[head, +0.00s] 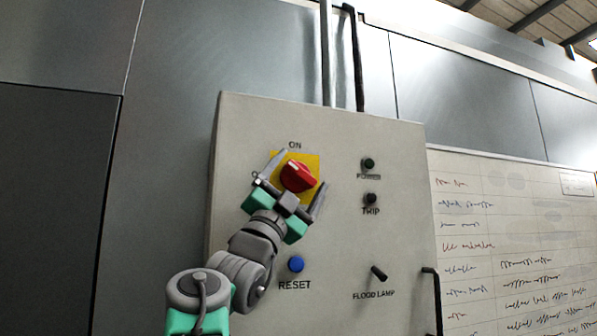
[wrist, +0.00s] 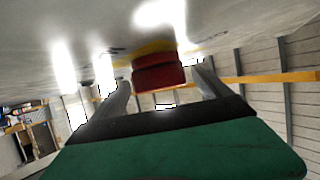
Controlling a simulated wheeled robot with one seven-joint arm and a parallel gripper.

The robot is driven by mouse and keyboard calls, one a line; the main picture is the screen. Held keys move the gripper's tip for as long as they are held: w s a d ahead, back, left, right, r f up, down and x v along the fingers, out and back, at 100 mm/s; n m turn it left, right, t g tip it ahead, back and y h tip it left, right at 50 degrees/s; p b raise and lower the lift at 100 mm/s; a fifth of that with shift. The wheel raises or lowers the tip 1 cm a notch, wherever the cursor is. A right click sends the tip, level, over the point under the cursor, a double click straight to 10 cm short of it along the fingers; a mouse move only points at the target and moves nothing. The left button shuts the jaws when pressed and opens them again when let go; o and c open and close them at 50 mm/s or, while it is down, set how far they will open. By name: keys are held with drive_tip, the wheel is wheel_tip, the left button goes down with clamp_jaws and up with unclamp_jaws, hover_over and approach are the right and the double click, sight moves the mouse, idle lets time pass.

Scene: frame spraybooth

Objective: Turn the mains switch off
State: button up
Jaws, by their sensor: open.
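The mains switch is a red rotary knob (head: 298,178) on a yellow plate (head: 311,160), high on the grey control panel. ON is printed above it; a label at its left is mostly hidden by a finger. A pale mark shows on the knob, but I cannot tell surely which label it points to. My gripper (head: 303,169) is open, with one finger to the upper left of the knob and one to the lower right. In the wrist view the knob (wrist: 157,73) shows between the open fingers (wrist: 162,79), with gaps on both sides; I see no contact.
The panel (head: 330,240) also carries a blue RESET button (head: 296,264) below the switch, POWER (head: 368,163) and TRIP (head: 370,199) lamps, and a FLOOD LAMP toggle (head: 379,273). A dark handle (head: 437,300) is at its right edge. A whiteboard (head: 515,230) hangs to the right.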

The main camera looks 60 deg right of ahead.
drive_tip(key=c, duration=1.4)
drive_tip(key=shift+o, duration=0.2)
drive_tip(key=shift+f, duration=0.1)
